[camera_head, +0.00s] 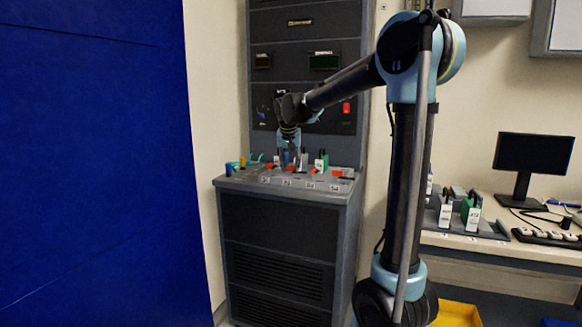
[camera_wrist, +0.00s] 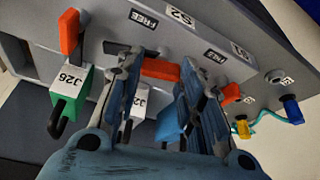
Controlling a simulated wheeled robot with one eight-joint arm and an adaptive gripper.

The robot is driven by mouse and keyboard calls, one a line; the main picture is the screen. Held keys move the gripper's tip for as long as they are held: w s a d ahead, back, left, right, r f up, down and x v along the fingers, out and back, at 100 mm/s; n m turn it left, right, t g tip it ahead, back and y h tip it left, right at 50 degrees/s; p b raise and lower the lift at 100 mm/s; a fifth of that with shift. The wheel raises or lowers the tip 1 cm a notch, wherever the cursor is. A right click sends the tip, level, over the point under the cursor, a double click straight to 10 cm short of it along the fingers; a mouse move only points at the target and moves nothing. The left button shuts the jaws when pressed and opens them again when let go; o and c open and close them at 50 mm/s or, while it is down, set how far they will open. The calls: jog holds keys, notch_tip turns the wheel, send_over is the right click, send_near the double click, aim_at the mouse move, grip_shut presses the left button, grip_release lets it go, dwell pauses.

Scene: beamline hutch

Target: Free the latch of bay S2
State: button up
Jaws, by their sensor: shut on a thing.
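The bay S2 label (camera_wrist: 180,15) shows on the grey sloped panel (camera_wrist: 110,12) in the wrist view, with a FREE label (camera_wrist: 143,18) to its left. An orange latch (camera_wrist: 160,69) lies crosswise below the S2 label, between my gripper's two fingers (camera_wrist: 158,88), which are shut on it. A blue block (camera_wrist: 170,124) and a white tag (camera_wrist: 138,102) sit below the latch, partly hidden by the fingers. In the head view my gripper (camera_head: 289,157) points down at the cabinet's top panel (camera_head: 330,192); the latch there is partly hidden.
A green block tagged J26 (camera_wrist: 68,95) and another orange latch (camera_wrist: 69,31) stand close left of my fingers. A further orange latch (camera_wrist: 231,93), a yellow plug (camera_wrist: 242,127) and a blue plug (camera_wrist: 291,109) are on the right. A desk with a monitor (camera_head: 534,165) stands right.

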jog(key=shift+w+m+h, duration=0.1)
jog(key=shift+m+h, duration=0.4)
jog(key=shift+m, duration=0.7)
jog(key=o, duration=1.1)
jog(key=shift+c, duration=0.2)
jog(key=v, duration=1.1)
jog(key=shift+r, duration=0.4)
jog(key=shift+a, duration=0.15)
